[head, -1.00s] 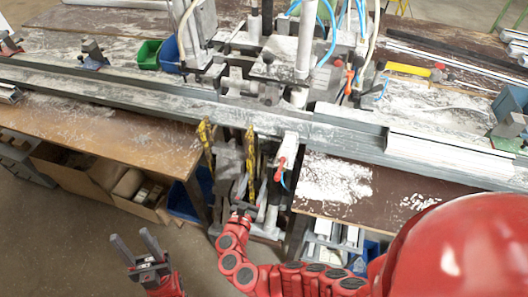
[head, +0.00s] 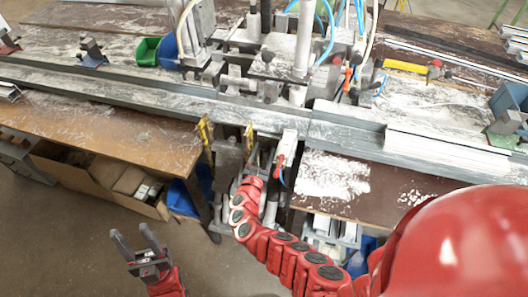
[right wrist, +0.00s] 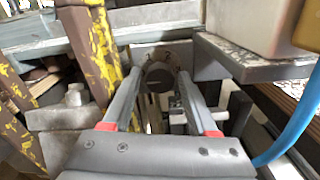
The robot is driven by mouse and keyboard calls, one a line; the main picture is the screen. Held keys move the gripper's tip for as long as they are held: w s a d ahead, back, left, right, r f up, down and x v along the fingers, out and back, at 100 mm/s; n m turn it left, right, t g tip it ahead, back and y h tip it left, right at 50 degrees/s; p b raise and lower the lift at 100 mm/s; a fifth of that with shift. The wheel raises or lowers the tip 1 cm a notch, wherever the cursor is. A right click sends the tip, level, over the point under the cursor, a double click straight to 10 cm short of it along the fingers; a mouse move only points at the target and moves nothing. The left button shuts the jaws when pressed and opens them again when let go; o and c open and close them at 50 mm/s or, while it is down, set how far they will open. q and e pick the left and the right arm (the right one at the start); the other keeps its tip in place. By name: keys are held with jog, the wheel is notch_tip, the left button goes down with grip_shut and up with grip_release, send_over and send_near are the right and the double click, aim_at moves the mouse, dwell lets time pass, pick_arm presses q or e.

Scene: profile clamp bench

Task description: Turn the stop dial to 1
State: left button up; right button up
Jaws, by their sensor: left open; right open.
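In the right wrist view a round, dark, knob-like part (right wrist: 160,77) sits on a grey plate, between the tips of my right gripper (right wrist: 160,88). My left gripper (head: 136,238) is open and empty, above the floor at the lower left.
Yellow-black striped posts (right wrist: 93,45) stand close on the left in the right wrist view. A blue hose (right wrist: 292,130) and a grey ledge (right wrist: 255,66) are on the right. The long metal rail (head: 110,92) crosses above. A cardboard box (head: 100,185) lies under the left table.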

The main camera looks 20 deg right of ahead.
grip_shut()
jog(key=shift+f+m+b, duration=0.15)
jog(key=shift+m+b, duration=0.35)
jog(key=shift+b, duration=0.15)
jog(key=m+b, duration=0.3)
jog(key=b, duration=0.1)
jog(key=m+b, duration=0.3)
jog(key=b, duration=0.1)
jog(key=m+b, duration=0.3)
jog(key=b, duration=0.1)
jog(key=shift+s+d+f, duration=0.1)
jog(key=shift+d+f, duration=0.05)
jog(key=shift+f, duration=0.1)
jog(key=shift+r+m+b, duration=0.25)
jog(key=shift+m+b, duration=0.75)
jog(key=shift+b, duration=0.35)
grip_release()
